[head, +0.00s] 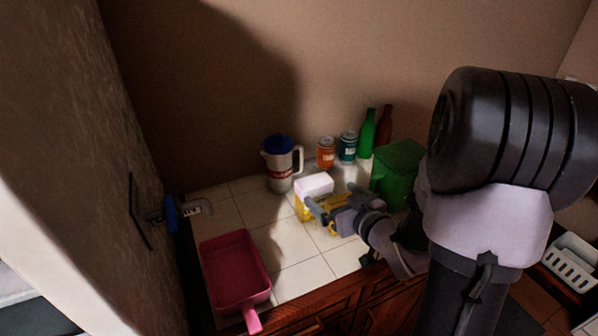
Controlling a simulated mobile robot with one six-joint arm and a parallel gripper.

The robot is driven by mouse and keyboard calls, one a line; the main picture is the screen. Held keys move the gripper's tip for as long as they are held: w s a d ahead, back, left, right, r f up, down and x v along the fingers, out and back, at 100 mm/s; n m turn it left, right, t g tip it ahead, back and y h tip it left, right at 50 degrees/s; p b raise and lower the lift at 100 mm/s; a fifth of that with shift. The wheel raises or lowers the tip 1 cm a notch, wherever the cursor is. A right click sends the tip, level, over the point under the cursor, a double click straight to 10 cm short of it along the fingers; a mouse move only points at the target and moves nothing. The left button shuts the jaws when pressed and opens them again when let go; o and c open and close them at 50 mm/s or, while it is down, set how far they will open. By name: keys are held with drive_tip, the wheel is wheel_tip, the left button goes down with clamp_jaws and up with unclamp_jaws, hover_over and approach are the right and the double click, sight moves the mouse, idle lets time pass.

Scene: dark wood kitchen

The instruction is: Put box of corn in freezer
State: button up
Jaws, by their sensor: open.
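A yellow box with a white top (314,184), likely the box of corn, stands upright on the tiled counter, in front of the jars. My gripper (321,211) is open, at the near right side of the box. Its fingers overlap the lower part of the box in the picture. I cannot tell whether they touch it or straddle it. No freezer can be clearly made out; a pale curved surface (45,215) fills the lower left edge.
A pink pan (233,272) lies at the counter's front left. Tiles (300,278) are clear in front. A dark wall stands left.

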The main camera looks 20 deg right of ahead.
sight(318, 189)
drive_tip(key=x, duration=0.2)
drive_tip(key=b+x, duration=0.1)
drive_tip(key=x, duration=0.2)
drive_tip(key=f+b+x, duration=0.1)
drive_tip(key=x, duration=0.2)
drive_tip(key=shift+a, duration=0.1)
drive_tip(key=b+x, duration=0.1)
drive_tip(key=x, duration=0.1)
drive_tip(key=b+x, duration=0.1)
drive_tip(key=x, duration=0.1)
drive_tip(key=shift+w+f, duration=0.2)
drive_tip(key=shift+f, duration=0.1)
drive_tip(key=shift+w, duration=0.3)
